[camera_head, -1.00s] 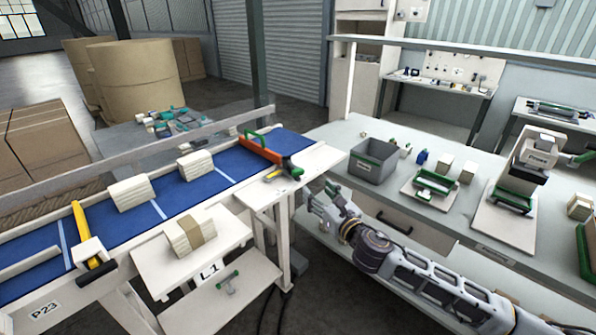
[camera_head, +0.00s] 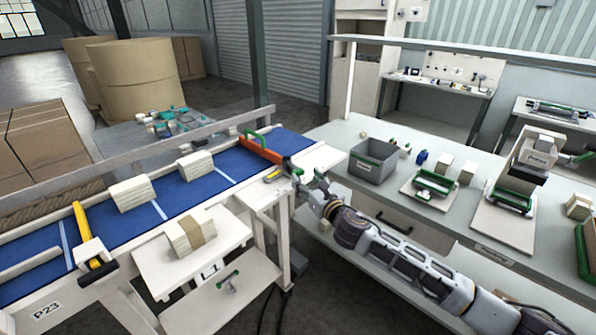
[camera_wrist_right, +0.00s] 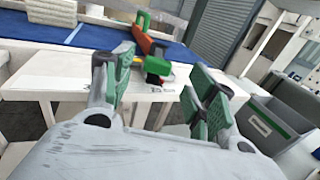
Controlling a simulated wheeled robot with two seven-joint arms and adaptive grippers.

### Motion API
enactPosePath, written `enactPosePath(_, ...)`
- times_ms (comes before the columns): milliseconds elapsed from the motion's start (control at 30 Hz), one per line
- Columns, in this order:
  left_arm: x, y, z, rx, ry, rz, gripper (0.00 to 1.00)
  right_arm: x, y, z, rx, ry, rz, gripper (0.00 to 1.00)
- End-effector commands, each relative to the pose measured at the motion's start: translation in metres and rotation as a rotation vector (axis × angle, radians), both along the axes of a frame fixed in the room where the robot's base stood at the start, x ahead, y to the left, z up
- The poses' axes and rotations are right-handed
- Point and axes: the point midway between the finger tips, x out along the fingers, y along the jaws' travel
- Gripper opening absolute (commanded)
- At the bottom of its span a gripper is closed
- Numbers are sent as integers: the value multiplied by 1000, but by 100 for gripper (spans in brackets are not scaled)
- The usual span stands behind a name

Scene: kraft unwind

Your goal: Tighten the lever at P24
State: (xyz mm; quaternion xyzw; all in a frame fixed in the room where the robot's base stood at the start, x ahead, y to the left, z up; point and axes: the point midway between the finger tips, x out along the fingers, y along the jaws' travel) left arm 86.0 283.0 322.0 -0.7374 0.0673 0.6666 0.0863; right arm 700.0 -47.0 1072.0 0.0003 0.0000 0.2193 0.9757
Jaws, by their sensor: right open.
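An orange stop bar (camera_head: 262,151) with a green handle (camera_head: 252,137) lies across the far right end of the blue conveyor. In the right wrist view, the orange bar (camera_wrist_right: 143,38) has a green lever (camera_wrist_right: 178,72) with red and yellow parts at its near end. That end sits above a white ledge (camera_wrist_right: 70,85). No P24 label is legible. My right gripper (camera_head: 308,177) is at the conveyor's right end, close to the bar's near end and partly covering it. In its wrist view, the right gripper's green-padded fingers (camera_wrist_right: 164,85) are apart and empty, with the lever beyond them. My left gripper is out of view.
A yellow stop (camera_head: 82,225) crosses the conveyor near the P23 label (camera_head: 47,309). Pale paper stacks (camera_head: 132,194) lie on the belt. A grey bin (camera_head: 373,160) and green fixtures (camera_head: 436,185) stand on the bench (camera_head: 465,222) right of my arm.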

Motion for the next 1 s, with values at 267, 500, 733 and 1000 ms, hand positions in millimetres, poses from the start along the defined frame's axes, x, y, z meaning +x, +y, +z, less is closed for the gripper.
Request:
enactPosePath(267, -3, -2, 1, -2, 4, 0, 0, 23, 11, 0, 0, 0, 0, 57)
enactPosePath(500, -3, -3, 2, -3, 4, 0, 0, 41, 20, 0, 0, 0, 0, 57)
enactPosePath(733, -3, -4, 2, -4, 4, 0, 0, 55, 26, 0, -1, 0, 1, 57)
enactPosePath(1000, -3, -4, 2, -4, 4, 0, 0, 59, 29, 0, 0, 0, 0, 57)
